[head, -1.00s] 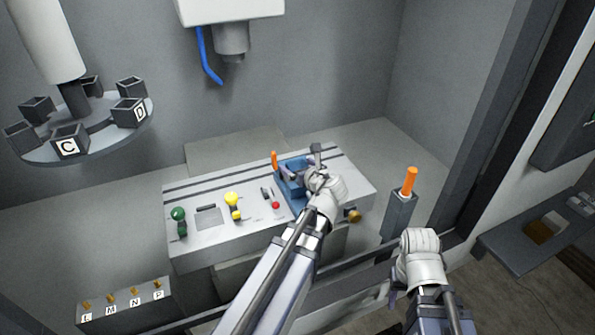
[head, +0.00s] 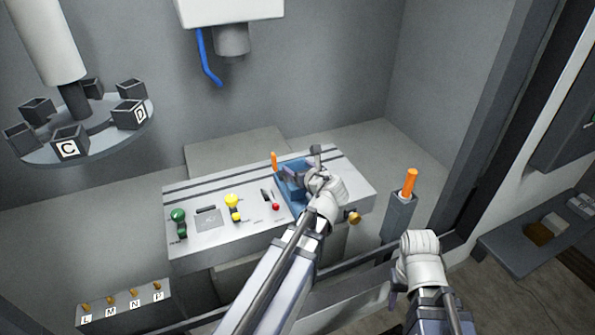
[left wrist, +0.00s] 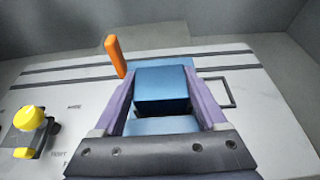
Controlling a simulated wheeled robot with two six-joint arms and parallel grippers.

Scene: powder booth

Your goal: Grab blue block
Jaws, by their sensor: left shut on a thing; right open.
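The blue block (left wrist: 163,88) stands between the two purple-grey fingers of my left gripper (left wrist: 165,98) in the left wrist view. The fingers are shut on its sides. More blue surface shows below and behind it, at the blue plate (left wrist: 160,63) on the console. In the head view my left gripper (head: 297,175) is over the blue plate (head: 284,190), and its fingers and wrist hide most of the block. My right gripper (head: 396,283) is open near the front rail, partly hidden by its own wrist.
The console (head: 195,245) carries an orange lever (head: 274,161), a yellow knob (head: 232,201), a green knob (head: 178,215) and a red button (head: 276,206). A holder with an orange handle (head: 410,182) stands to the right. A carousel (head: 90,150) with bins is at left.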

